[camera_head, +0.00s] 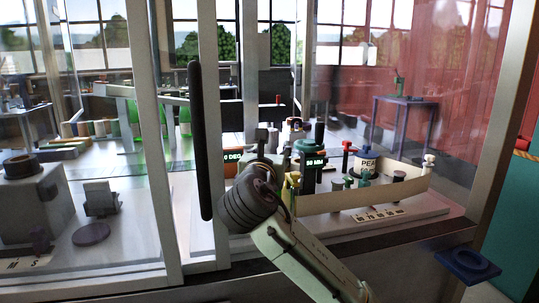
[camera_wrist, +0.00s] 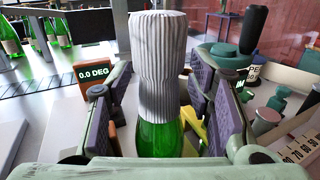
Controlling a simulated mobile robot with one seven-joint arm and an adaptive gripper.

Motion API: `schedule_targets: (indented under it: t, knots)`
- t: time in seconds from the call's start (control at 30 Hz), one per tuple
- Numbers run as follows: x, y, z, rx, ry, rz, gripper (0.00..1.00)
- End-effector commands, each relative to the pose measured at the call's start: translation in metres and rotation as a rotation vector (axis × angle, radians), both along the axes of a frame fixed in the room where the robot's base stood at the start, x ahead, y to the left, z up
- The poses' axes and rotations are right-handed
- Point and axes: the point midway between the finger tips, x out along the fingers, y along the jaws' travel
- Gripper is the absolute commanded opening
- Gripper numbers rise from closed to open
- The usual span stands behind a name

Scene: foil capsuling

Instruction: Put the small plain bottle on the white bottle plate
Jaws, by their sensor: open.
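A green bottle (camera_wrist: 158,138) stands upright between the fingers of my gripper (camera_wrist: 162,118) in the wrist view. A pale, pleated foil sleeve (camera_wrist: 158,50) covers its top and neck. The dark finger pads are on both sides of the bottle; the gripper is open, and I cannot tell whether either pad touches. The bottle's base is hidden. In the head view my arm crosses the front opening and hides most of the gripper and this bottle. I cannot tell whether this is the small plain bottle, and I cannot make out the white bottle plate in either view.
An orange unit with a degree display (camera_wrist: 95,75) stands left of the bottle. A low cream wall (camera_head: 370,194) encloses several knobs and posts at right. A white frame post (camera_head: 208,130) and black handle (camera_head: 197,140) stand close to my arm. Several green bottles (camera_wrist: 55,30) stand behind.

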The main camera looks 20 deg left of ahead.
Motion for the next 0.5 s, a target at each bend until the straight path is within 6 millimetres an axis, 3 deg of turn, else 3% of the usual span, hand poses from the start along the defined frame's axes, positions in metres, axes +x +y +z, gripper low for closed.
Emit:
schedule_targets:
  t: [0.17,0.5]
  knots:
    - [-0.016,-0.003,0.0,0.0,-0.004,0.001,0.47]
    - [-0.086,-0.017,0.0,-0.001,-0.006,0.002,0.47]
